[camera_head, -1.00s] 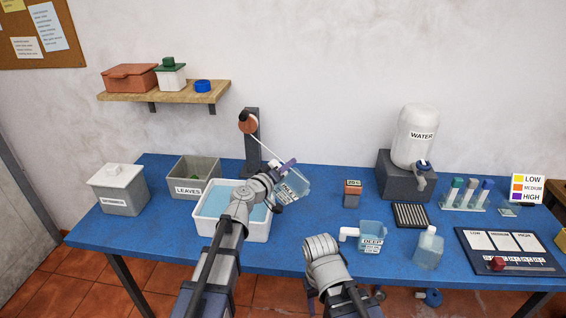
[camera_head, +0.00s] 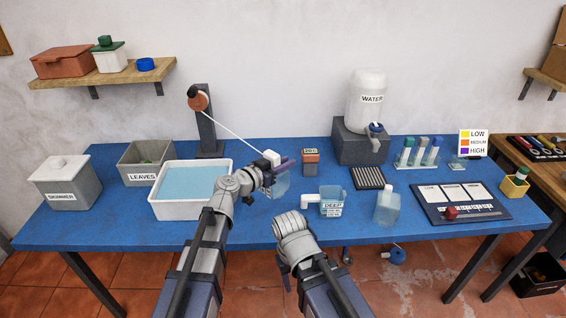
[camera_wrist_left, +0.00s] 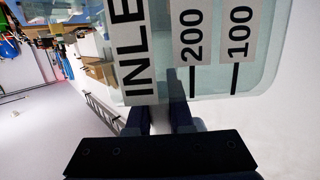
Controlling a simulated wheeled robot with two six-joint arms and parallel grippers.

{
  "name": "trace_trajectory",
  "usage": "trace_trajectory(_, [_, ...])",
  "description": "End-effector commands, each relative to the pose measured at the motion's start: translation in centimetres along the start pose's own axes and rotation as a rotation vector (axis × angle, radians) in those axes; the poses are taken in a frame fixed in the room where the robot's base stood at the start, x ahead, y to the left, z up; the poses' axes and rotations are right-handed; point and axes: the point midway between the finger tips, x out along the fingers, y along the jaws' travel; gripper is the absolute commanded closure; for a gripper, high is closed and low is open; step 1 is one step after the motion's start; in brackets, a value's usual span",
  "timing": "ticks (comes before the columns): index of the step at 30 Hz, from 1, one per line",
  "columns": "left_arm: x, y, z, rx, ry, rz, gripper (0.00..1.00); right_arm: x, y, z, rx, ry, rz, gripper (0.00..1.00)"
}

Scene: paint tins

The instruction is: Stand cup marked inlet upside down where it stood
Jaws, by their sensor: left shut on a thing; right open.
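My left gripper (camera_head: 282,165) is shut on the clear cup marked inlet (camera_head: 281,185), held above the table to the right of the water tub. A white block (camera_head: 271,157), perhaps its handle, shows at the gripper. In the left wrist view the cup (camera_wrist_left: 205,45) fills the top, with its INLET lettering sideways and marks 200 and 100. The arm partly hides the cup in the head view, and I cannot tell which way its mouth faces. My right gripper (camera_head: 285,275) is open and low in front of the table, its fingers barely visible.
The water tub (camera_head: 155,209) stands left. A cup marked DEEP (camera_head: 332,197), a clear bottle (camera_head: 387,208) and a small labelled block (camera_head: 311,162) stand right of the held cup. A pale line runs from a post's orange wheel (camera_head: 199,102) toward the cup. Blue table shows bare below the cup.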

Motion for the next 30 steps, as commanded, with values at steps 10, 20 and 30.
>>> trace_trajectory(10, [0.2, 0.0, 1.0, 0.001, 0.001, -0.001, 1.00, 1.1, -0.1, -0.1, 0.000, 0.000, 0.000, 0.46])
trace_trajectory(20, [0.8, 0.0, 4.3, 0.000, 0.001, -0.001, 1.00, 4.4, -0.4, -0.3, 0.000, 0.000, 0.000, 0.46])
trace_trajectory(30, [1.4, 0.0, 8.2, 0.000, 0.001, -0.001, 1.00, 8.3, -0.8, -0.5, -0.001, 0.000, 0.000, 0.46])
